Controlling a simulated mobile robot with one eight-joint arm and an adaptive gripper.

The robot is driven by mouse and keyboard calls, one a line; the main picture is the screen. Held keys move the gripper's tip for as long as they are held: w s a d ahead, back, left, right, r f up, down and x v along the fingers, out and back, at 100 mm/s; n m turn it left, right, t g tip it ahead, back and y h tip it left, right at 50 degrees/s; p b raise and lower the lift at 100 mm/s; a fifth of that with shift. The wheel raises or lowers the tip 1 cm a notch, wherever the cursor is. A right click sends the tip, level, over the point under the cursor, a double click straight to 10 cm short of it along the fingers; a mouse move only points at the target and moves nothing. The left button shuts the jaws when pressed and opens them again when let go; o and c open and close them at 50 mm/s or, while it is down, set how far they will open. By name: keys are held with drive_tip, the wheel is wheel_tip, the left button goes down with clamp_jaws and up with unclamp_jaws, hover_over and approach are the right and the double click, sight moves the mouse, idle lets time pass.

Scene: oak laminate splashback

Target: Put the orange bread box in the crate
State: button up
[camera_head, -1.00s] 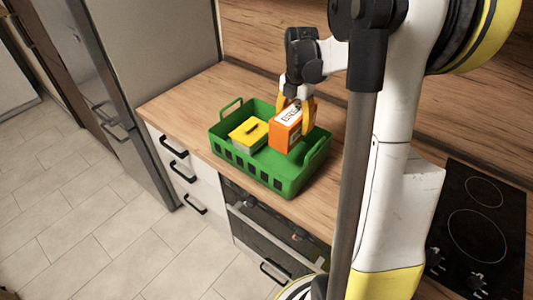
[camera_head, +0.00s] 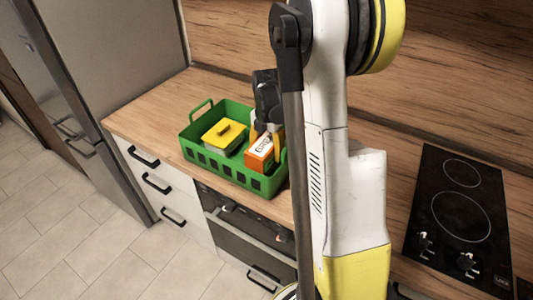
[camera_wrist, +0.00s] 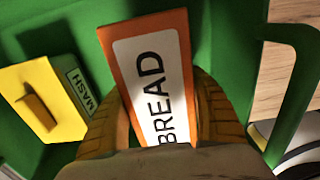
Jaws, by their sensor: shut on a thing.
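The orange bread box (camera_head: 259,156) has a white label and sits within the right part of the green crate (camera_head: 188,141), partly hidden by my arm and the crate wall. In the wrist view the box (camera_wrist: 119,47) reads BREAD and lies between the two yellow fingers of my gripper (camera_wrist: 160,110), which is shut on it. The green crate floor (camera_wrist: 215,30) shows behind it. In the head view my gripper (camera_head: 268,133) is mostly hidden. I cannot tell whether the box touches the crate floor.
A yellow-lidded box (camera_head: 222,133) labelled MASH stands in the left part of the crate; it also shows in the wrist view (camera_wrist: 45,100). The crate stands on the wooden counter (camera_head: 150,104). A black hob (camera_head: 458,215) lies at the right.

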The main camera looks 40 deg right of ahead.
drive_tip(key=shift+r, duration=0.1)
drive_tip(key=o, duration=1)
drive_tip(key=shift+f, duration=0.25)
drive_tip(key=o, duration=0.4)
drive_tip(key=shift+r, duration=0.1)
